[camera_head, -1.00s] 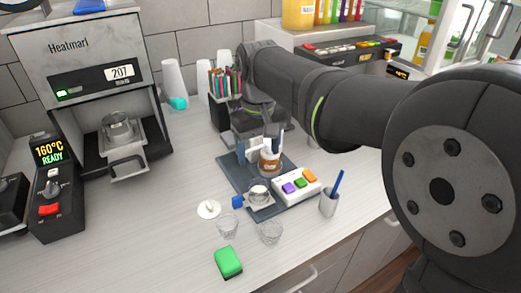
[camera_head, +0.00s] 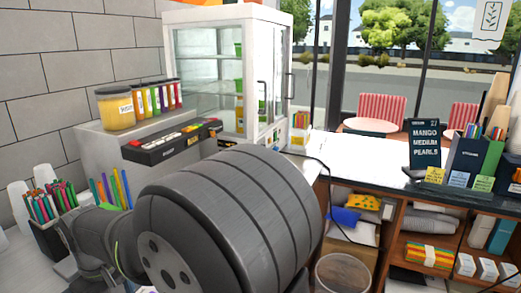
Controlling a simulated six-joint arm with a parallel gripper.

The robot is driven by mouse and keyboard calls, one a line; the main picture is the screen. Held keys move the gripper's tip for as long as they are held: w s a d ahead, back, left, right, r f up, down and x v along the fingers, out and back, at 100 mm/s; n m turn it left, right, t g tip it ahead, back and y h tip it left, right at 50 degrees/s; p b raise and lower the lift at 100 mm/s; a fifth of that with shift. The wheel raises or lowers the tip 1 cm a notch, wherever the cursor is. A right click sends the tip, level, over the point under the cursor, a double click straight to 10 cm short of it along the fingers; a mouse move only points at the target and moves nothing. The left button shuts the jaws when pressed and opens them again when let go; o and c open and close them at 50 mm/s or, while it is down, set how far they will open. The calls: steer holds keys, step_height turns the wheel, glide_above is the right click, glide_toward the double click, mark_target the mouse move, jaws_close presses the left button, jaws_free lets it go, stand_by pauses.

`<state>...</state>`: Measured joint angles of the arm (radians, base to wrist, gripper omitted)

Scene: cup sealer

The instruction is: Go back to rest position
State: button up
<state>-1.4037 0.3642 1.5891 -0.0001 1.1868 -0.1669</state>
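My arm (camera_head: 225,225) crosses the lower left and middle of the head view, its large dark joint close to the camera. My gripper is not in the picture.
A grey dispenser machine (camera_head: 150,150) with a yellow jar (camera_head: 116,108) on top stands behind my arm. Straw holders (camera_head: 52,232) are at the left. A glass-door fridge (camera_head: 228,75), a counter (camera_head: 370,165) with a menu sign (camera_head: 425,143), shelves and a bin (camera_head: 342,274) lie beyond.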

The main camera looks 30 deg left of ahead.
steer(key=shift+r, duration=0.8)
steer(key=shift+f, duration=0.1)
step_height(320, 180, down, 3)
steer(key=shift+r, duration=0.1)
step_height(320, 180, up, 10)
steer(key=r, duration=0.1)
step_height(320, 180, down, 12)
steer(key=shift+f, duration=0.25)
steer(key=r, duration=0.5)
steer(key=shift+w+d+r, duration=0.1)
steer(key=shift+w+d, duration=0.1)
steer(key=shift+w, duration=0.05)
steer(key=w+d+r, duration=0.7)
steer(key=w+d, duration=0.1)
steer(key=w, duration=0.1)
steer(key=w+d+f, duration=0.2)
steer(key=d+f, duration=0.1)
steer(key=d, duration=1.1)
steer(key=s+a+f, duration=0.2)
steer(key=a, duration=0.1)
steer(key=s+a+f, duration=0.2)
steer(key=a, duration=0.1)
steer(key=s+a+f, duration=0.1)
steer(key=a+f, duration=0.1)
steer(key=a, duration=0.1)
steer(key=shift+s+a+f, duration=0.25)
steer(key=shift+s+f, duration=0.15)
